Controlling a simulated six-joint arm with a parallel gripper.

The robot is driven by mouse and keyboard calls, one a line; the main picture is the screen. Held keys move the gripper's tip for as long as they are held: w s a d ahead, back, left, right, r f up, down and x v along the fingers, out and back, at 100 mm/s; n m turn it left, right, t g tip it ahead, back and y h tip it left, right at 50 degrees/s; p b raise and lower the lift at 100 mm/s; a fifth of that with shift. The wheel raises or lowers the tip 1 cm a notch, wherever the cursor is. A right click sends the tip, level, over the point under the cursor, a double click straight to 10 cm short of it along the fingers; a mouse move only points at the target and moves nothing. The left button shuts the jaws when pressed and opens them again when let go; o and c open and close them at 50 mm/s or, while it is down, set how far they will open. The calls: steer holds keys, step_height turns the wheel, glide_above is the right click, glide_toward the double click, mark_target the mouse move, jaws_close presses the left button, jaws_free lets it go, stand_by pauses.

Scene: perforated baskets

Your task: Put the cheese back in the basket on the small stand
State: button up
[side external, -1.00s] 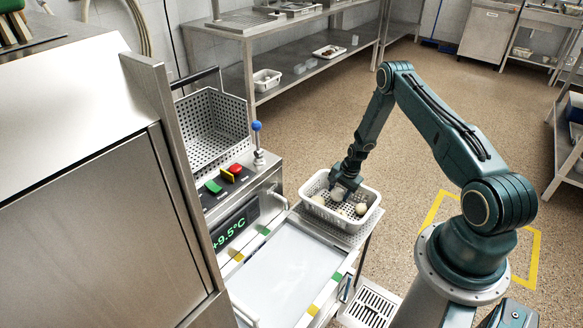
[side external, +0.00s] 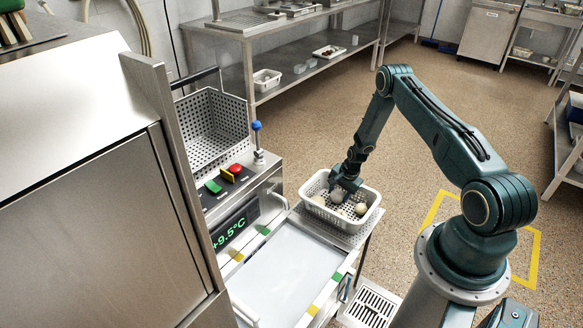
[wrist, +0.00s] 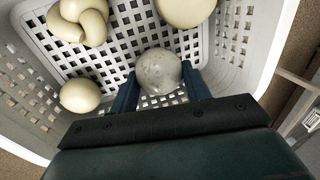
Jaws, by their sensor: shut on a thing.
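A white perforated basket (side external: 372,205) stands on the small stand (side external: 350,238) beside the table. My gripper (wrist: 159,72) reaches down inside the basket and is shut on a greyish, mottled cheese ball (wrist: 158,72), which sits between its two blue fingers. The held ball also shows in the side view (side external: 337,195). Whether it touches the basket floor I cannot tell. Around it in the basket lie a pale knotted cheese (wrist: 75,22), a small cream ball (wrist: 80,96) and a larger cream rounded cheese (wrist: 185,10), cut off by the frame edge.
A metal perforated basket (side external: 208,128) hangs at the machine on the left, by a panel with green and red buttons (side external: 233,170) and a blue-knobbed lever (side external: 257,137). A pale flat tray surface (side external: 285,270) lies in front of the stand. The basket walls close in around my gripper.

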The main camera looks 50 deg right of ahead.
steer(key=shift+f, duration=0.15)
steer(key=o, duration=1.2)
steer(key=shift+c, duration=0.2)
steer(key=shift+r, duration=0.2)
steer(key=shift+w+v, duration=0.3)
steer(key=shift+v, duration=0.95)
steer(key=shift+w+v, duration=0.25)
steer(key=shift+v, duration=1)
steer(key=shift+w+v, duration=0.3)
steer(key=shift+v, duration=0.95)
steer(key=shift+r, duration=0.2)
